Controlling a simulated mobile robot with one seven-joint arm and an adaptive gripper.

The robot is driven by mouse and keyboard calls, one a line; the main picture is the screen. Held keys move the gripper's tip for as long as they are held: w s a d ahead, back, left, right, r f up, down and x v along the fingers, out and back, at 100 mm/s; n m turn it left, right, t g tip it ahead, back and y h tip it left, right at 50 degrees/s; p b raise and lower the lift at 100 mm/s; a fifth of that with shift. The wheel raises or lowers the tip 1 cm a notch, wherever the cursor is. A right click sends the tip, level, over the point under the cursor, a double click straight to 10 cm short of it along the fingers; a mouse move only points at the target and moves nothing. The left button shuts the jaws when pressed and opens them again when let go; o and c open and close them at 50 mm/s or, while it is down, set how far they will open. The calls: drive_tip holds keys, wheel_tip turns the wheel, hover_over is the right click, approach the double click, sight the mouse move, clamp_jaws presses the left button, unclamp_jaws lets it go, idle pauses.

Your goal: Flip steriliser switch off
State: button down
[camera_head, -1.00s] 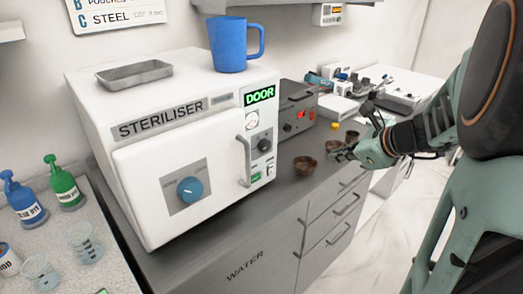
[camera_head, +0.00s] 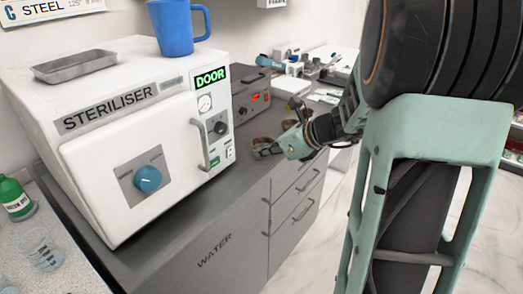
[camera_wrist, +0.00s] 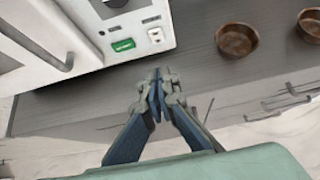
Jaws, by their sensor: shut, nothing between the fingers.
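The white steriliser (camera_head: 88,158) stands on the grey counter, with a green DOOR display (camera_head: 210,77) at its upper right. My gripper (camera_head: 266,150) is shut and empty, right of the panel. In the wrist view my gripper (camera_wrist: 158,80) shows below the switch, apart from it.
Two brown bowls (camera_wrist: 236,41) (camera_wrist: 311,25) stand on the counter (camera_wrist: 200,50) right of my gripper. A grey device (camera_head: 247,95) stands behind the steriliser's right side. A blue mug (camera_head: 176,30) and metal tray (camera_head: 75,65) rest on top. A door handle (camera_head: 201,145) juts out.

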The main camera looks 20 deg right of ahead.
sight(230, 150)
drive_tip(key=x, duration=0.6)
drive_tip(key=shift+b, duration=0.3)
drive_tip(key=w+a, duration=0.2)
drive_tip(key=w, duration=0.1)
drive_tip(key=shift+p, duration=0.3)
drive_tip(key=shift+w+a, duration=0.3)
drive_tip(key=shift+w, duration=0.1)
drive_tip(key=shift+r, duration=0.1)
drive_tip(key=shift+w+a+r+p, duration=0.2)
drive_tip(key=shift+w+a+p, duration=0.05)
drive_tip(key=shift+p, duration=0.1)
drive_tip(key=shift+f, duration=0.1)
